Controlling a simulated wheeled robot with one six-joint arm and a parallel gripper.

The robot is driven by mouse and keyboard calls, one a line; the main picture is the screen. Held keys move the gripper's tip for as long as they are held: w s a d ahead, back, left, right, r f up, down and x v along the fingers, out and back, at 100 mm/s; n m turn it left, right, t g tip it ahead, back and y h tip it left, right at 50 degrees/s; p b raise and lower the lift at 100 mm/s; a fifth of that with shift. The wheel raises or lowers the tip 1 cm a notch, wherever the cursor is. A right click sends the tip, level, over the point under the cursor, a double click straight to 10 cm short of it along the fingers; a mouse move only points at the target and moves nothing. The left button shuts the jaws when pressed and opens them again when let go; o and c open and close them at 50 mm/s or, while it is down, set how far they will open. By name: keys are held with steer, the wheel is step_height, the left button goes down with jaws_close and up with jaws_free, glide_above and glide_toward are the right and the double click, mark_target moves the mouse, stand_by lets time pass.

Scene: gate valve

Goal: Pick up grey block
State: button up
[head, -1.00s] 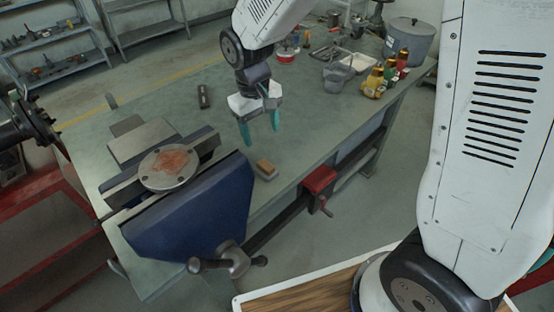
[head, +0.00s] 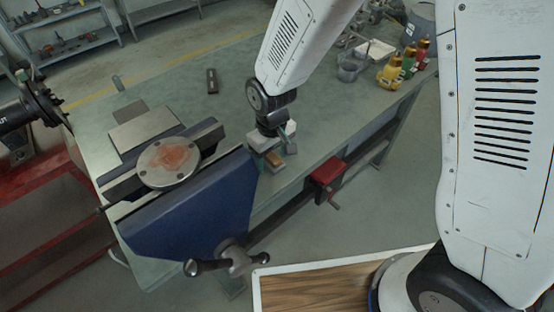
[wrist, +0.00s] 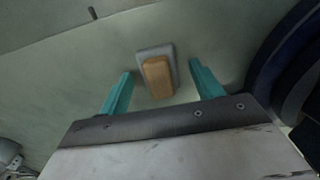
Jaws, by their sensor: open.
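A grey block (wrist: 154,48) lies on the green workbench, with a tan block (wrist: 158,78) on top of it. The grey shows as a rim around the tan piece in the wrist view. In the head view the grey block (head: 277,169) and tan top (head: 272,156) are partly covered by my gripper (head: 272,148). My gripper is open and empty. In the wrist view its teal fingers (wrist: 160,68) stand on the left and right of the stacked pair, with a gap on each side. How far the fingertips are above the bench is hard to tell.
A blue vise (head: 190,205) with a round metal flange (head: 168,162) stands close on the left. A red clamp (head: 327,175) sits at the bench's front edge. Coloured bottles (head: 390,71) and a grey pot (head: 421,22) stand at the back right. A dark bar (head: 212,81) lies behind.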

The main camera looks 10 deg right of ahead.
steer(key=shift+f, duration=0.15)
steer(key=shift+c, duration=0.3)
steer(key=c, duration=1.1)
